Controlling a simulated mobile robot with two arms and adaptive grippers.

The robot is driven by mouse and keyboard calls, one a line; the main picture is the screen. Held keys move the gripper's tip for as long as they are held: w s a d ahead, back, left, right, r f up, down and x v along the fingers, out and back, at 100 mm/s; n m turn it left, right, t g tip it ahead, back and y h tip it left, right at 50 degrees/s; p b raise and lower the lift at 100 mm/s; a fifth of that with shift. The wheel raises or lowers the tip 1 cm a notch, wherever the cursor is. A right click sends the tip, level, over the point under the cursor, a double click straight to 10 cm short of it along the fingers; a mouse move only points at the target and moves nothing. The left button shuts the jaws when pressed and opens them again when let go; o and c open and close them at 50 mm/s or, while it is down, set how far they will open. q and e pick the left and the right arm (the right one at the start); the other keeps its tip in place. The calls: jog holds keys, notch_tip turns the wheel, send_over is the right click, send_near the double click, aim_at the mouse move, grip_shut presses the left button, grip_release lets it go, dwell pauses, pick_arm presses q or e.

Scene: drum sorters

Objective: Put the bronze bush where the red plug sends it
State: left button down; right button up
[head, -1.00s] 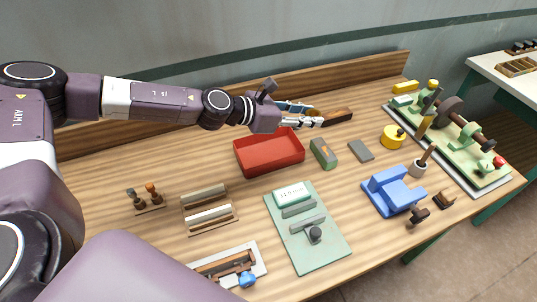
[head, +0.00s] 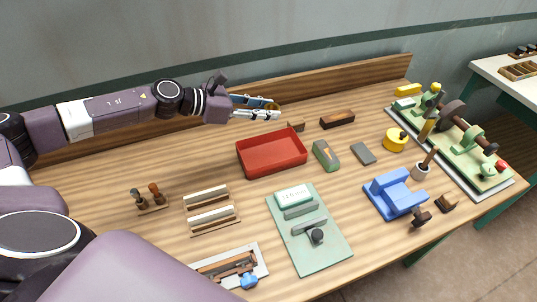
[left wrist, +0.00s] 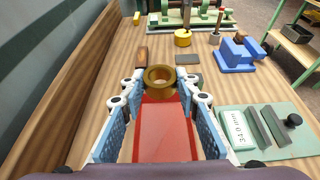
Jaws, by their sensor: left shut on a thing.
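The bronze bush (left wrist: 160,78) is a ring with a hole through it, held between the fingertips of my left gripper (left wrist: 160,86) in the left wrist view. In the head view my left gripper (head: 274,110) is above the table's back part, behind the red tray (head: 246,171); the bush (head: 271,105) is partly hidden there by the fingers. The red tray also shows below the fingers in the left wrist view (left wrist: 163,128) and looks empty. A small red piece (head: 501,166), perhaps the red plug, is at the right end of the green machine (head: 460,152). My right gripper is not in view.
A wooden ledge (head: 330,90) runs along the back. A green display panel (head: 325,250), blue vise-like block (head: 390,194), yellow cylinder (head: 395,142), grey-green box (head: 325,154) and slotted rack (head: 211,219) stand on the table. Bare wood lies left of the red tray.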

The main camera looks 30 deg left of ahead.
aim_at(267, 158)
pick_arm(q)
notch_tip(267, 158, down, 18)
jog(key=shift+w+r, duration=0.1)
jog(key=shift+r, duration=0.1)
